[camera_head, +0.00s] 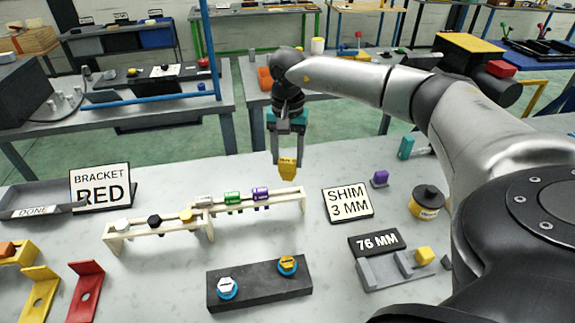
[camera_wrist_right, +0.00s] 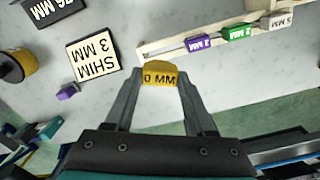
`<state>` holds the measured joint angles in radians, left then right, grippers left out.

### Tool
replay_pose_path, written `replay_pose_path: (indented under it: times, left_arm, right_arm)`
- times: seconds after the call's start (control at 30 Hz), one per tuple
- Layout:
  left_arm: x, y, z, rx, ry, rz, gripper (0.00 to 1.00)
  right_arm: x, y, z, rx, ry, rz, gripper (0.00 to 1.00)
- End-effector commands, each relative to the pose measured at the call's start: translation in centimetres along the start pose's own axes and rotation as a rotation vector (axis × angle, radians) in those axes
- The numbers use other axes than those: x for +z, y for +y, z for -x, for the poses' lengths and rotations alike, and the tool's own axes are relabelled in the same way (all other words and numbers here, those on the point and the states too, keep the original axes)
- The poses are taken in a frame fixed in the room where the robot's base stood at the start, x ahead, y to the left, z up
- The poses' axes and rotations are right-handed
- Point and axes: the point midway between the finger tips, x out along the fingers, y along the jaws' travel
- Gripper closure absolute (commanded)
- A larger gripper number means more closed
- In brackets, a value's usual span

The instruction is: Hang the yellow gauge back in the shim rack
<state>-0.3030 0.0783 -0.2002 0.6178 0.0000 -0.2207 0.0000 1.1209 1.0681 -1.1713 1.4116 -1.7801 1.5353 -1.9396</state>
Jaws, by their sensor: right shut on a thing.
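My right gripper (camera_head: 287,155) is shut on the yellow gauge (camera_head: 287,169), holding it upright above the far right end of the shim rack (camera_head: 283,204). The gauge also shows in the right wrist view (camera_wrist_right: 160,75), with "0 MM" legible on it; the rest of its label is not clear. The cream rack holds a grey gauge (camera_head: 204,201), a green gauge (camera_head: 232,197) and a purple gauge (camera_head: 260,194). The rack's right end is bare, and the yellow gauge appears apart from it. My left gripper is not in view.
A second cream rail (camera_head: 138,230) holds small white, black and yellow pieces to the front left. A "SHIM 3 MM" sign (camera_head: 347,203) stands right of the rack. A dark block (camera_head: 258,288) with two bolts lies in front. A small purple piece (camera_head: 380,178) sits farther right.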

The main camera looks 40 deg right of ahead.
Motion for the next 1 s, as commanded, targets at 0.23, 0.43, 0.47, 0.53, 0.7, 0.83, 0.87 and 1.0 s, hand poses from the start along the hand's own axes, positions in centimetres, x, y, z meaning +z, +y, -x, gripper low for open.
replay_pose_path:
  times: [0.23,0.43,0.47,0.53,0.7,0.83,0.87,1.0]
  left_arm:
    - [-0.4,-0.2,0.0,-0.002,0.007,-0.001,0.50]
    - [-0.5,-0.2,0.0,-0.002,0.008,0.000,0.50]
    - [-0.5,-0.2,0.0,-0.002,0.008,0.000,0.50]
    - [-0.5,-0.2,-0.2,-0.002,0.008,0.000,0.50]
    - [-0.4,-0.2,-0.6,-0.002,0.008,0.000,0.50]
    - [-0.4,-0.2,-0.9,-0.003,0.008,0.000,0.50]
    - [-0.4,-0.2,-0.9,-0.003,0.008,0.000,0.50]
    - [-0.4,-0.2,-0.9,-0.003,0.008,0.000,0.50]
  right_arm:
    - [0.1,0.0,-3.0,0.001,-0.001,0.002,1.00]
    - [0.0,0.0,-3.0,0.001,0.000,0.002,1.00]
    - [0.0,0.0,-3.0,0.001,0.000,0.002,1.00]
    - [0.0,0.0,-3.2,0.001,0.000,0.002,1.00]
    - [0.0,0.0,-3.8,0.001,-0.001,0.002,1.00]
    - [0.1,0.0,-4.2,0.001,-0.001,0.002,1.00]
    - [0.1,0.0,-4.2,0.001,-0.001,0.002,1.00]
    - [0.1,0.0,-4.2,0.001,-0.001,0.002,0.44]
